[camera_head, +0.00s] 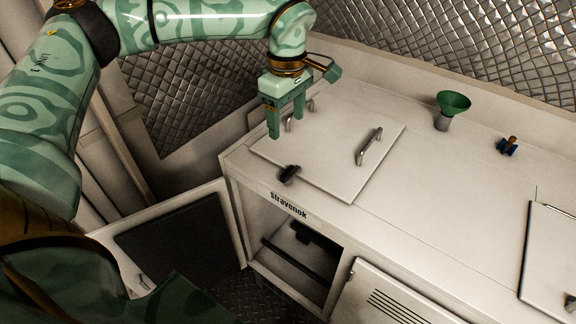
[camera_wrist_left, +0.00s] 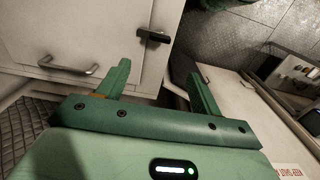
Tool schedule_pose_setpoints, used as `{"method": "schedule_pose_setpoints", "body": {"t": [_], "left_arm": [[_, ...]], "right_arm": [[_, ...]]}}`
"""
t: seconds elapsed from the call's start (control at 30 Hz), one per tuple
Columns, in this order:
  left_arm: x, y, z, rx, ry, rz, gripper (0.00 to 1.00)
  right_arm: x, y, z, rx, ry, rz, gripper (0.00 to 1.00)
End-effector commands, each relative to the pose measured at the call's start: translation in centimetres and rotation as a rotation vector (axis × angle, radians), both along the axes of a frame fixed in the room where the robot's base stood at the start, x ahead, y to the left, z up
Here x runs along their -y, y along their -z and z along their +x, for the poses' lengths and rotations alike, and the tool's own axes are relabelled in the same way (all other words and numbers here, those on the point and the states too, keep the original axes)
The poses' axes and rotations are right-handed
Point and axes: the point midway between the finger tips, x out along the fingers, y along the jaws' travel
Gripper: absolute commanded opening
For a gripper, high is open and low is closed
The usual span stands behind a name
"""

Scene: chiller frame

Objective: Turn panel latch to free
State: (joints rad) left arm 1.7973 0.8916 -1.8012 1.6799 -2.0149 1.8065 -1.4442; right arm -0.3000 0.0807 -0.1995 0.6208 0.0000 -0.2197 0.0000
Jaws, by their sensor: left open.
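The panel (camera_head: 330,150) is a flat white lid on top of the white chiller frame, with two metal handles. My left gripper (camera_head: 287,128) is open and empty, pointing down over the panel's left part, behind the latch and near the left handle. In the left wrist view, the latch (camera_wrist_left: 153,36) lies beyond the gap between the open fingers (camera_wrist_left: 160,80), apart from them. My right gripper is not in view.
The right handle (camera_head: 369,146) stands up from the panel. An open door (camera_head: 170,240) hangs at the front left beside an open compartment. The top's middle right is clear.

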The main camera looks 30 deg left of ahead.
Motion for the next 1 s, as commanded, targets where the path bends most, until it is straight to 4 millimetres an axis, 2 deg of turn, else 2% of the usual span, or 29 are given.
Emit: {"method": "schedule_pose_setpoints", "body": {"t": [0.3, 0.5, 0.7, 1.0], "left_arm": [[0.1, 8.1, -0.1, -0.005, 0.002, -0.003, 0.65], [0.2, 12.3, -0.1, -0.003, 0.003, -0.004, 0.65], [0.2, 14.3, -0.1, -0.001, 0.002, -0.004, 0.65], [0.2, 14.6, -0.1, 0.000, 0.003, -0.004, 0.65]], "right_arm": [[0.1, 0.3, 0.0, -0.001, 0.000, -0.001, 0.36], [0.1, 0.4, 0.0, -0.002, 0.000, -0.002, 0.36], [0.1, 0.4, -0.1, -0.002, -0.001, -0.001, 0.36], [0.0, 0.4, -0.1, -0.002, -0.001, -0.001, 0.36]]}}
